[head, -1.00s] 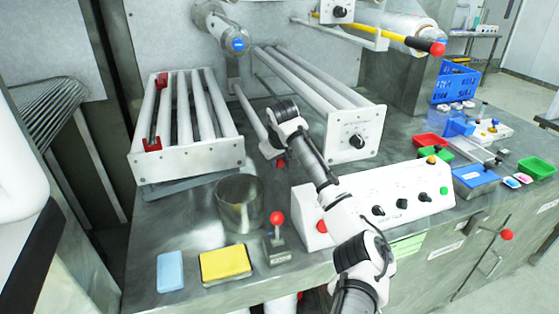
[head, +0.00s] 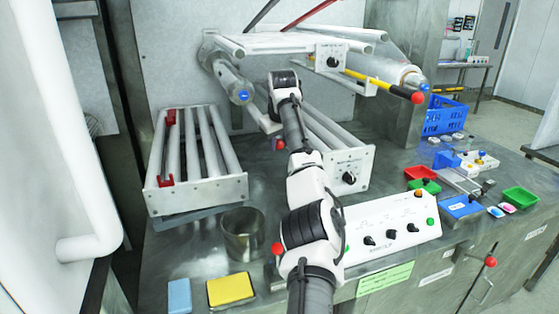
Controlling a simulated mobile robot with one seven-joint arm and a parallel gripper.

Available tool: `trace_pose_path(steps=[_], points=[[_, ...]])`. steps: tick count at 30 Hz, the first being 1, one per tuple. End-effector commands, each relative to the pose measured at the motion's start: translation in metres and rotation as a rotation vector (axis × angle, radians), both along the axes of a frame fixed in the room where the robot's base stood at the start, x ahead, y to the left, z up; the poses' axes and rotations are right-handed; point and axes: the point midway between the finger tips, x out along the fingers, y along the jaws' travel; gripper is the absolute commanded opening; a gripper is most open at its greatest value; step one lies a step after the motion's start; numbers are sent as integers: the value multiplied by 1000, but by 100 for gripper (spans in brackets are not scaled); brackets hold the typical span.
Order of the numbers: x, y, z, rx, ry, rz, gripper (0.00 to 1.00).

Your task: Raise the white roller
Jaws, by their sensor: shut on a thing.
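A slim white roller (head: 262,106) slants toward me just left of my wrist, between the blue-capped roller (head: 236,88) and the knobbed end plate (head: 346,170). My gripper (head: 279,138) is at its near end, below the dark wrist joint and mostly hidden behind my arm. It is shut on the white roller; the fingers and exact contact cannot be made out. A small red part shows there. The roller hangs clear of the steel bench top (head: 265,190).
A rack of white rollers (head: 185,165) stands left. A steel beaker (head: 243,232), yellow sponge (head: 231,290) and blue block (head: 179,295) are near the front edge. A control box (head: 395,222) lies right of my arm. An upper frame (head: 300,42) with a yellow bar (head: 375,82) overhangs the back.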

Motion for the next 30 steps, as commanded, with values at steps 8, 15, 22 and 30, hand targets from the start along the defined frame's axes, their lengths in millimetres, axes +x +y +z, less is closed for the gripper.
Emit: trace_pose_path(steps=[8,15,22,30], points=[[0,1,38,1,-5,1,0],[1,1,45,0,-6,1,0],[1,1,45,0,-7,1,0],[1,0,44,0,-5,0,52]])
